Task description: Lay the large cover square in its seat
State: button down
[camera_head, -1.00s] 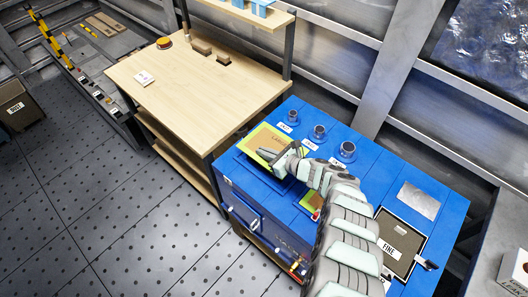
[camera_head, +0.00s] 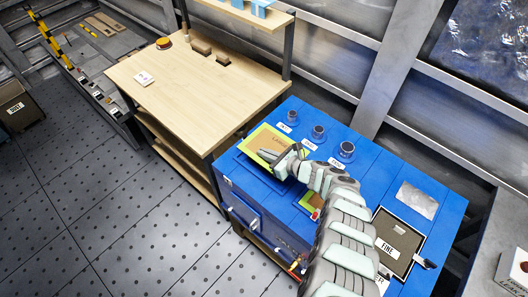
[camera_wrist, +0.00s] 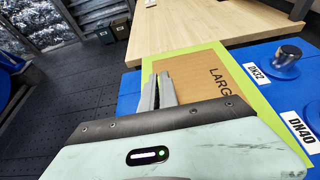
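The large cover (camera_head: 262,138) is a tan panel lettered "LARGE", inside a yellow-green border (camera_head: 249,148) on the blue bench. In the wrist view the cover (camera_wrist: 205,75) fills the middle, with the green border (camera_wrist: 222,52) along its far and right sides. It looks flat, but I cannot tell whether it is fully in its seat. My gripper (camera_head: 267,156) is at the cover's near side. In the wrist view its two grey fingers (camera_wrist: 160,88) overlap the cover's left edge, close together with a narrow gap. Whether they grip anything is unclear.
Round dark fittings stand behind the cover, including those by the DN32 (camera_wrist: 288,54) and DN40 labels. A wooden table (camera_head: 200,80) adjoins at the left. A dark panel marked FINE (camera_head: 397,240) lies right of my arm.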

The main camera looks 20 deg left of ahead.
jog(key=shift+f, duration=0.2)
dwell(0.3)
jog(key=shift+f+b, duration=1.45)
jog(key=shift+f, duration=0.15)
jog(key=shift+f, duration=0.2)
jog(key=shift+f+b, duration=0.95)
jog(key=shift+b, duration=0.05)
jog(key=shift+f+b, duration=0.4)
jog(key=shift+f, duration=0.2)
dwell(1.4)
jog(key=c, duration=1.6)
grip_release()
jog(key=shift+o, duration=0.2)
jog(key=p+v, duration=0.3)
jog(key=v, duration=0.7)
jog(key=shift+s+d+r+p, duration=0.1)
jog(key=shift+d+r+p, duration=0.05)
jog(key=shift+d+p, duration=0.25)
